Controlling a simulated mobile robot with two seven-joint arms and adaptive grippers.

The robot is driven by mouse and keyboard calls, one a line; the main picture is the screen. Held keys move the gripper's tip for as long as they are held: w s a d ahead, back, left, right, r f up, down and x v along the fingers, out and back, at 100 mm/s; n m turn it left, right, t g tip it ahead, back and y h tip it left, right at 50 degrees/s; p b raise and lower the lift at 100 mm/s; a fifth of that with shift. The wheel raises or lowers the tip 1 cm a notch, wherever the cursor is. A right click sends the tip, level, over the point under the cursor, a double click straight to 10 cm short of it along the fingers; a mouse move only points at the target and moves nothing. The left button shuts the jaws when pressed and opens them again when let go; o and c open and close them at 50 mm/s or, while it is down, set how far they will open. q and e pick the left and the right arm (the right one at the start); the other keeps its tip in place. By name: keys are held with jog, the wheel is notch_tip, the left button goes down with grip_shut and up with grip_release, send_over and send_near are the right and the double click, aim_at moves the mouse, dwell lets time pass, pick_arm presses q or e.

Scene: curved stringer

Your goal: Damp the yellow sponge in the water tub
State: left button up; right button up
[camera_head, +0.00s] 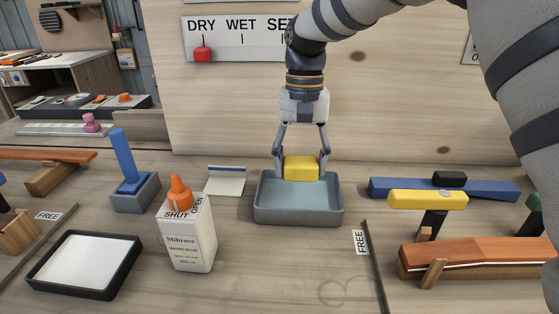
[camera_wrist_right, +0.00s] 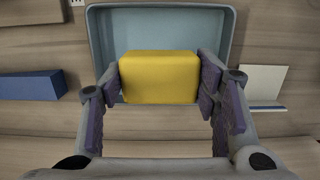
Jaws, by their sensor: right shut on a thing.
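The yellow sponge (camera_head: 301,168) is between the fingers of my right gripper (camera_head: 301,165), which is shut on it. The sponge is over the back part of the grey-blue water tub (camera_head: 298,216). Whether the sponge's underside touches the tub's floor or water is hard to tell. In the right wrist view, the sponge (camera_wrist_right: 160,77) sits between the purple finger pads of the right gripper (camera_wrist_right: 160,85), with the tub (camera_wrist_right: 228,45) around and beyond it. My left gripper is not in view.
A white glue bottle (camera_head: 190,240) with an orange cap stands left of the tub. A black-rimmed tray (camera_head: 125,278) is at the front left. A blue bar (camera_head: 390,187) and a yellow-topped tool (camera_head: 428,200) lie to the right. A dry/wet board (camera_head: 236,45) is behind.

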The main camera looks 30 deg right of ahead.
aim_at(299, 205)
notch_tip(299, 205, down, 6)
jog(key=shift+r+b, duration=0.1)
jog(key=shift+b, duration=0.5)
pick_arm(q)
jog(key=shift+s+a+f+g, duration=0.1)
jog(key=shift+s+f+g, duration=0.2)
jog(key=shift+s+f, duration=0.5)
pick_arm(e)
jog(key=shift+f, duration=0.55)
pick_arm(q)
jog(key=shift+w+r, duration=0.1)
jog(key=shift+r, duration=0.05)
pick_arm(e)
jog(key=shift+s+f, duration=0.1)
jog(key=shift+f, duration=0.05)
dwell(0.9)
notch_tip(299, 205, up, 6)
jog(key=shift+f+p, duration=0.1)
jog(key=shift+p, duration=0.6)
jog(key=shift+r, duration=0.75)
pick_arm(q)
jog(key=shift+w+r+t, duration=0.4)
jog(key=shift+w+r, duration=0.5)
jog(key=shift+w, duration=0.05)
pick_arm(e)
jog(key=shift+f, duration=0.1)
